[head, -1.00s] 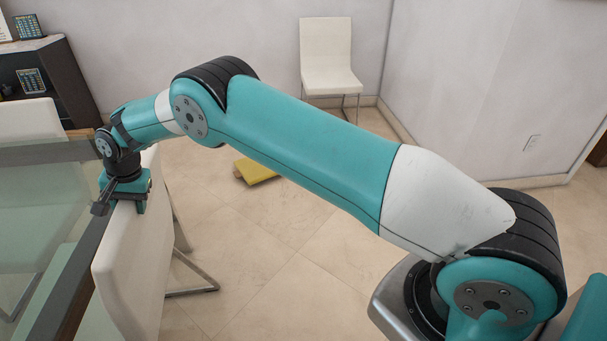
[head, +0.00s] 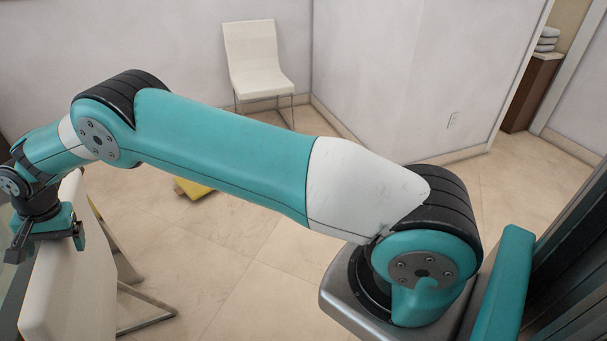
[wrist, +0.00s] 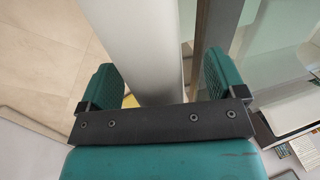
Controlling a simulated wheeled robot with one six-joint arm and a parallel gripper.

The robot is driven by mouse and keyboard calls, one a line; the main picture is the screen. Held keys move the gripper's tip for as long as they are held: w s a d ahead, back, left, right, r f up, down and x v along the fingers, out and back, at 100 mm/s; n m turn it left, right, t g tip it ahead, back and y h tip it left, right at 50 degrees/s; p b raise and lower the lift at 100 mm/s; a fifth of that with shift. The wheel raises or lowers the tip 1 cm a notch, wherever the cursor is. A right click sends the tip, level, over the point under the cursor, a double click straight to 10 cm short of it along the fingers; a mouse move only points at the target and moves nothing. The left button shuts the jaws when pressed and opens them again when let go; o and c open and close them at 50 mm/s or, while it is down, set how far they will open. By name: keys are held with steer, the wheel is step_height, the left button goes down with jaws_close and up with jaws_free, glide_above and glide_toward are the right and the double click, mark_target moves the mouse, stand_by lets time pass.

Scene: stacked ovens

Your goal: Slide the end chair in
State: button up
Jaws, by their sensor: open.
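The white chair (head: 72,290) with a metal leg frame stands at the lower left of the head view, beside the table edge (head: 12,305). My gripper (head: 48,238) is at the top of its backrest. In the wrist view, the backrest (wrist: 140,45) runs between the two teal fingers of my open gripper (wrist: 163,82). A gap shows at the right finger; I cannot tell whether the left finger touches. The seat is mostly hidden behind the backrest.
Another white chair (head: 256,68) stands by the back wall. A yellow object (head: 194,189) lies on the floor, partly behind my arm. The glass tabletop (wrist: 280,70) is at the right in the wrist view. Tiled floor is clear right of the chair.

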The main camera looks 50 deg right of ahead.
step_height(320, 180, up, 12)
steer(key=p, duration=0.7)
steer(key=shift+w, duration=0.1)
steer(key=shift+d+r, duration=0.1)
steer(key=shift+r, duration=0.05)
steer(key=s+d+r+n, duration=0.3)
steer(key=s+d+r, duration=0.1)
steer(key=s+r, duration=0.4)
steer(key=s+d+r+n, duration=0.3)
steer(key=s+d+r, duration=0.1)
steer(key=s+r, duration=0.4)
steer(key=s+d+r+n, duration=0.1)
steer(key=s+d+n, duration=0.2)
steer(key=s, duration=0.9)
steer(key=s+d+r+n+g+y, duration=0.1)
steer(key=s+d+n, duration=0.2)
steer(key=s, duration=1)
steer(key=d, duration=0.2)
steer(key=shift+d+r+y, duration=0.3)
